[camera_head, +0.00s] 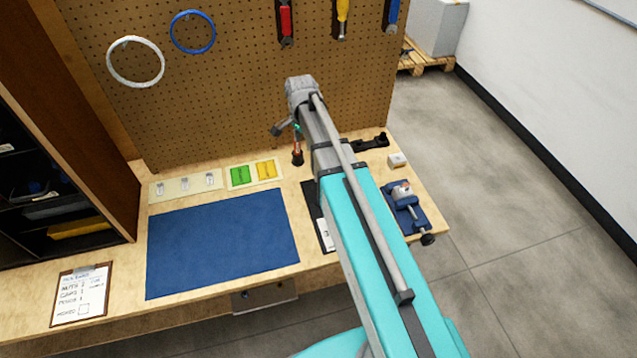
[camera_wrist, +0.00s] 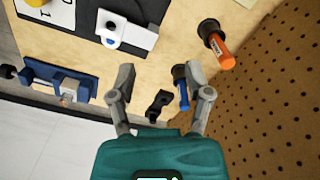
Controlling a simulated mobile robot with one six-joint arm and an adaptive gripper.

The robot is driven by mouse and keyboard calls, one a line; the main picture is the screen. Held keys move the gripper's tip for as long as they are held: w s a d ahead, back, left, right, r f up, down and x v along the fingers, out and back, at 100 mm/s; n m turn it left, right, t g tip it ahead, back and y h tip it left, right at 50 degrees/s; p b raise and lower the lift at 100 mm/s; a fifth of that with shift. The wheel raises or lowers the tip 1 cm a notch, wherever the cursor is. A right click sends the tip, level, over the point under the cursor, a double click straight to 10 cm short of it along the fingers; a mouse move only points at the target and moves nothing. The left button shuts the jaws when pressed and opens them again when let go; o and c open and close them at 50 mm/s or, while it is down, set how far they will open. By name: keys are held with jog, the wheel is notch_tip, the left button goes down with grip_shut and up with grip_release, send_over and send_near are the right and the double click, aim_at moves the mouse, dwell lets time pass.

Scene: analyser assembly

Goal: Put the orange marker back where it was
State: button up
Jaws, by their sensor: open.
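The orange marker (camera_wrist: 224,52) stands upright in a round black base (camera_wrist: 209,28) on the bench, close to the pegboard; it also shows in the head view (camera_head: 297,149), just below my gripper (camera_head: 285,128). In the wrist view my gripper (camera_wrist: 160,72) is open, with nothing between its fingers. The orange marker is outside the fingers, beyond the right one in that view, and apart from it. A blue marker (camera_wrist: 183,94) stands in a similar black base beside the right finger; it appears lower than the fingers. My arm hides part of the bench in the head view.
A blue vise (camera_head: 404,196) and a black cradle (camera_head: 370,143) are on the bench's right end. The pegboard (camera_head: 240,90) rises behind. The blue mat (camera_head: 222,240) is clear.

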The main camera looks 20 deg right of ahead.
jog(key=s+n, duration=1.2)
jog(key=s, duration=0.5)
jog(key=shift+s+n, duration=0.3)
jog(key=shift+a, duration=0.1)
